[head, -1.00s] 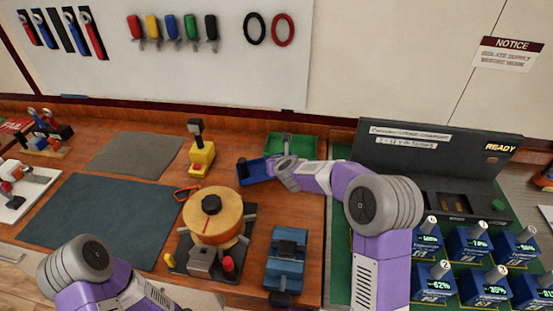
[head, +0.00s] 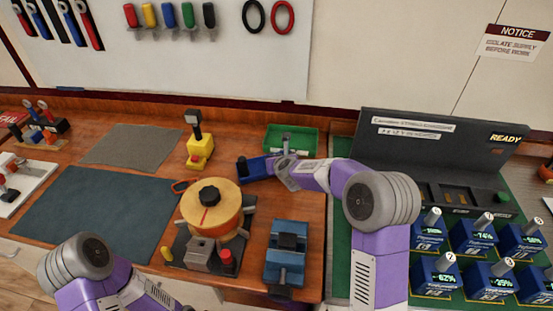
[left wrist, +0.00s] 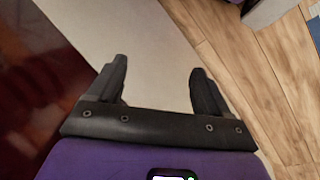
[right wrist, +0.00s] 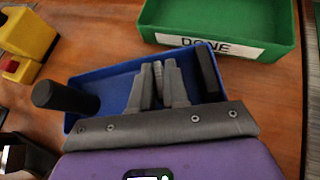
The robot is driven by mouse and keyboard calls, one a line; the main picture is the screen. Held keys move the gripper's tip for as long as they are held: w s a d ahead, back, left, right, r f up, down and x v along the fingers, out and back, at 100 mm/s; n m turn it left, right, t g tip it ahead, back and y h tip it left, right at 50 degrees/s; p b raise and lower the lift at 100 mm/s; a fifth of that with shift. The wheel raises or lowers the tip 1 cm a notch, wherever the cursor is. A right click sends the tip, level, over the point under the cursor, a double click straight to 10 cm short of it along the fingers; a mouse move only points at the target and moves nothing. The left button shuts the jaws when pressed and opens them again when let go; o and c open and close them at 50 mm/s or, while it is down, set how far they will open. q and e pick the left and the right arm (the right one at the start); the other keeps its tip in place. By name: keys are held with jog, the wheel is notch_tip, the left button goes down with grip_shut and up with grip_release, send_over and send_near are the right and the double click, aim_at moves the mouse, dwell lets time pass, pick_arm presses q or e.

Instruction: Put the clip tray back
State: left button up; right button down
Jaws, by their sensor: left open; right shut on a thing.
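The blue clip tray (head: 254,168) is on the wooden bench, just in front of the green bin (head: 302,149). In the right wrist view, the blue tray (right wrist: 115,82) has a black upright knob at its left end and a black block at its right end. My right gripper (head: 284,170) is shut on the tray; its fingers (right wrist: 158,70) are close together over the tray's middle. The part between the fingers and the near wall are hidden. My left gripper (left wrist: 158,72) is open and empty, over a pale surface and the floor; its fingers are outside the head view.
The green bin (right wrist: 222,42) is labelled DONE. An orange reel (head: 209,215) and a blue fixture (head: 287,252) stand in front. A yellow stand (head: 200,150) is left of the tray. A test console (head: 430,150) and several blue breakers (head: 435,275) are at right. The dark mat (head: 95,215) is clear.

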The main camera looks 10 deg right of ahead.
jog(key=c, duration=1.1)
grip_release()
jog(key=shift+o, duration=0.2)
jog(key=shift+f, duration=0.1)
